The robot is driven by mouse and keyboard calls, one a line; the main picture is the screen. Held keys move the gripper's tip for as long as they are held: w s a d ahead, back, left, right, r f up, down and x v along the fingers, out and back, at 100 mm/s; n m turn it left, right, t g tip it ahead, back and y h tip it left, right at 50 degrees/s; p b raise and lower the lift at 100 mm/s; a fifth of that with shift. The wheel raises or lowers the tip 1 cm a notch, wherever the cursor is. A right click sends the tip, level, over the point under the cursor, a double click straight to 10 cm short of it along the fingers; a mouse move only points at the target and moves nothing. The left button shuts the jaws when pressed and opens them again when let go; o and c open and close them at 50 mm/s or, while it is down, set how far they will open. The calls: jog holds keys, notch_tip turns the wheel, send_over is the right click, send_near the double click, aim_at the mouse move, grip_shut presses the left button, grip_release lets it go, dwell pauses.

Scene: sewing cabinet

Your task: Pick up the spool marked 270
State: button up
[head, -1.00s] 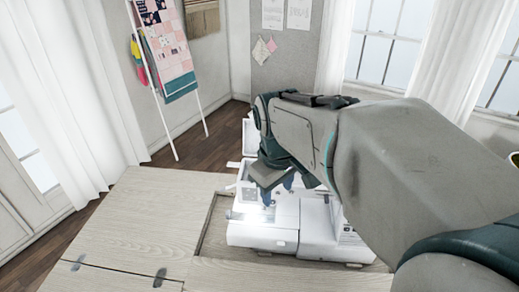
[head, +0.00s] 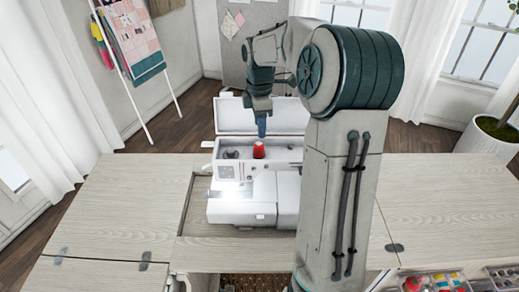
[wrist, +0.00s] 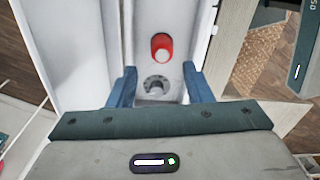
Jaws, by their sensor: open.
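A red spool (head: 258,149) stands in the open top compartment of the white sewing machine (head: 242,208). No number on it is readable. It also shows in the wrist view (wrist: 161,46), red with a pale round centre. My gripper (head: 262,132) points down just above the spool in the head view. In the wrist view my gripper (wrist: 160,72) has its two blue fingers apart with nothing held. The spool lies a little beyond the fingertips, and a round grey dial (wrist: 157,85) shows between the fingers.
The machine's white lid (head: 262,115) stands open behind the compartment. The wooden cabinet top (head: 115,205) is bare to the left and right. A drawer (head: 440,284) of small coloured items is at the lower right. A potted plant (head: 492,135) stands on the floor at right.

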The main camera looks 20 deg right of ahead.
aim_at(259, 147)
notch_tip(259, 147, down, 4)
jog(key=shift+r, duration=0.15)
jog(key=shift+s+a+f+p, duration=0.15)
jog(key=shift+f+p, duration=0.5)
jog(key=shift+f, duration=2.1)
jog(key=c, duration=0.7)
